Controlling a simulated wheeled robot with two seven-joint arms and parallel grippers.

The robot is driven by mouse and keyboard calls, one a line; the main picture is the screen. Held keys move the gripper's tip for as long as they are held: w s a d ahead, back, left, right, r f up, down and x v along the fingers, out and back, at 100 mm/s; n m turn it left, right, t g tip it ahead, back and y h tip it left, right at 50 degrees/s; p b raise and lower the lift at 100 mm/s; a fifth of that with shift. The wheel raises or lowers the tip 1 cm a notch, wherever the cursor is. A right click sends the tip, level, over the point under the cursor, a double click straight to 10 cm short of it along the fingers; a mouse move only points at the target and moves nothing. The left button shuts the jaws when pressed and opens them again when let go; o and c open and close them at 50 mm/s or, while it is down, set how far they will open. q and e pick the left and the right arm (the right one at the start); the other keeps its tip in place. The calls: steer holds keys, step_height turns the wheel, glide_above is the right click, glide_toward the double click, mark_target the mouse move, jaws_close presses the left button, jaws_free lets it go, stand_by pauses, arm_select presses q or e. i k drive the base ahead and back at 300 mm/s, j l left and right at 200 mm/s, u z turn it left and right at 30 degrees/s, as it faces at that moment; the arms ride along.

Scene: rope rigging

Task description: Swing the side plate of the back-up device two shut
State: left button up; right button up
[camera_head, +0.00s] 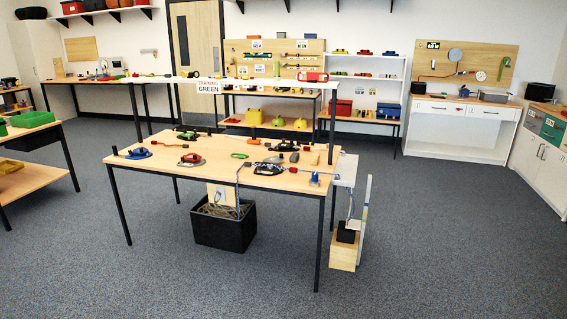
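The work table (215,170) stands in the middle of the room with several small rigging devices on it. A red and dark device (191,159) lies at the left front, and a blue one (138,153) lies near the left edge. A dark device (267,168) lies right of the middle, and a green and black one (187,136) lies at the back left. I cannot tell which of these is back-up device two. They are too small to show whether any side plate is open or shut. Neither of my grippers is in view.
A rail with a TRAINING GREEN sign (221,87) runs above the table's back edge. A black crate (224,228) holding rope stands under the table. A wooden block (344,254) and a pale upright panel (363,222) stand at its right. Grey floor is clear in front.

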mark_target(275, 158)
steer(key=i, duration=1.5)
steer(key=i+z, duration=0.15)
steer(key=i, duration=0.3)
steer(key=i+j+z, duration=0.2)
steer(key=i, duration=0.3)
steer(key=i+j+z, duration=0.15)
steer(key=i, duration=0.3)
steer(key=i+j+z, duration=0.15)
steer(key=i, duration=0.3)
